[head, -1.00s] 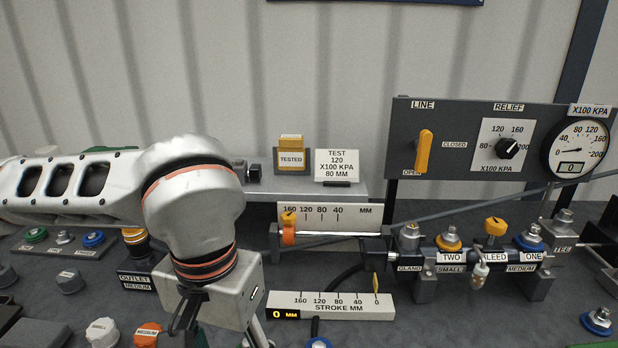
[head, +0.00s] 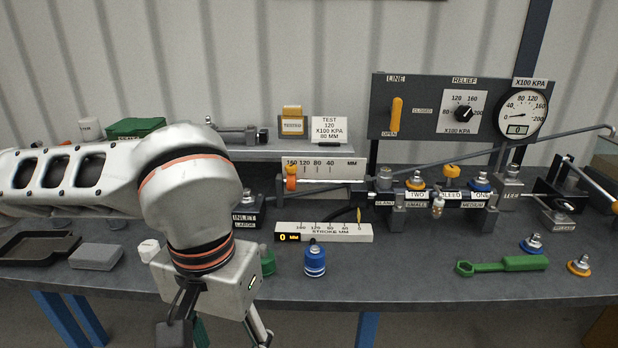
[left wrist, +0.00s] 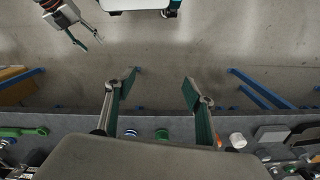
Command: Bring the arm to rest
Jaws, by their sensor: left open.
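My left arm comes in from the left in the head view. Its gripper (head: 226,332) hangs down at the bench's front edge, with the fingers partly cut off by the frame. In the left wrist view my left gripper (left wrist: 158,88) has its two green-padded fingers wide apart, nothing between them, over the floor just off the bench edge. My right gripper (left wrist: 87,40) shows at the upper left of that view, well away from the bench, its fingers apart and empty.
The bench (head: 400,277) carries a green wrench (head: 505,265), a blue coupler (head: 315,260), a grey block (head: 97,257) and a dark tray (head: 35,246). Behind stand the stroke scale (head: 325,232), coupler manifold (head: 440,207) and gauge panel (head: 425,118). The floor (left wrist: 190,50) before the bench is clear.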

